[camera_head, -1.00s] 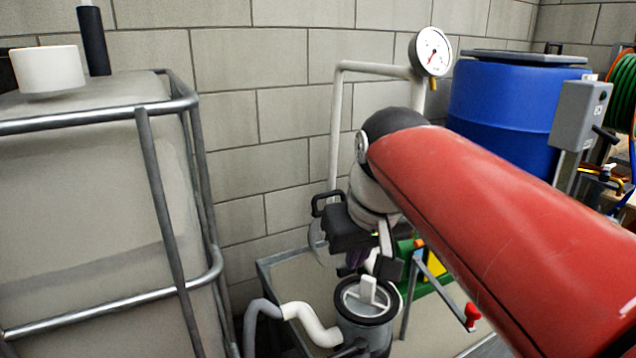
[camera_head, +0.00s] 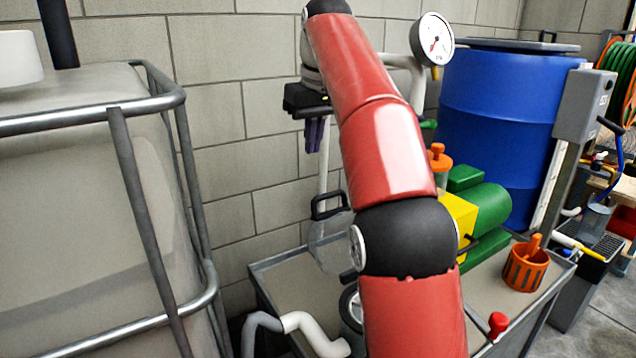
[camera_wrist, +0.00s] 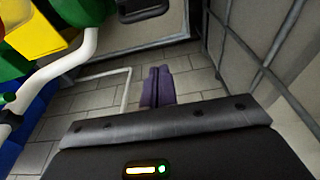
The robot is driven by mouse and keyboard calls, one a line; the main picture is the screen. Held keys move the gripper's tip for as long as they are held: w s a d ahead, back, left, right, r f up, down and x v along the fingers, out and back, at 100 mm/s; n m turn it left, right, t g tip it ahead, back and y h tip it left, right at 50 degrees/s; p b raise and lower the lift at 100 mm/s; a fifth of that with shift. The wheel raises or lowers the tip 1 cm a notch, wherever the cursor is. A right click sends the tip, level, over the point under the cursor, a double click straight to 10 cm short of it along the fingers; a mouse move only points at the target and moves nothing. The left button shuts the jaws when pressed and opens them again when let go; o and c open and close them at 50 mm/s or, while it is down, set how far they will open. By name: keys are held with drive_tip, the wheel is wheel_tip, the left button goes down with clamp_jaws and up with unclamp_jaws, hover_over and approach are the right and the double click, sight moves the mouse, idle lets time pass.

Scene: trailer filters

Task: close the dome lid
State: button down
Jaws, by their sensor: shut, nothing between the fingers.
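The dome lid (camera_head: 330,255) is clear, with a black handle (camera_head: 330,205) at its upper edge. It stands raised, nearly upright, behind the round filter pot (camera_head: 349,308). The pot has a dark rim, and my arm hides most of it. My gripper (camera_head: 314,135) has purple fingers pointing down. It is shut and empty, above the lid handle and apart from it, in front of the wall. In the wrist view the purple fingers (camera_wrist: 157,88) are together with nothing between them. A dark part (camera_wrist: 140,10) at that view's top edge may be the lid handle; I cannot be sure.
A caged tank (camera_head: 110,200) stands at the left. White pipes (camera_head: 310,332) lie low in front. A green and yellow pump (camera_head: 485,205), an orange basket (camera_head: 525,268) and a blue drum (camera_head: 495,130) are to the right. A gauge (camera_head: 432,40) hangs near my arm.

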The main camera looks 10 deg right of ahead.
drive_tip(key=b, duration=0.1)
hover_over(319, 212)
drive_tip(key=w+a, duration=0.1)
drive_tip(key=w, duration=0.3)
drive_tip(key=s+d+x, duration=0.1)
drive_tip(key=s+x, duration=0.1)
drive_tip(key=x, duration=0.7)
drive_tip(key=s, duration=0.1)
drive_tip(key=s+b, duration=0.1)
drive_tip(key=s, duration=0.1)
drive_tip(key=shift+s+d+r, duration=0.15)
drive_tip(key=shift+s+d, duration=0.05)
drive_tip(key=shift+d, duration=0.15)
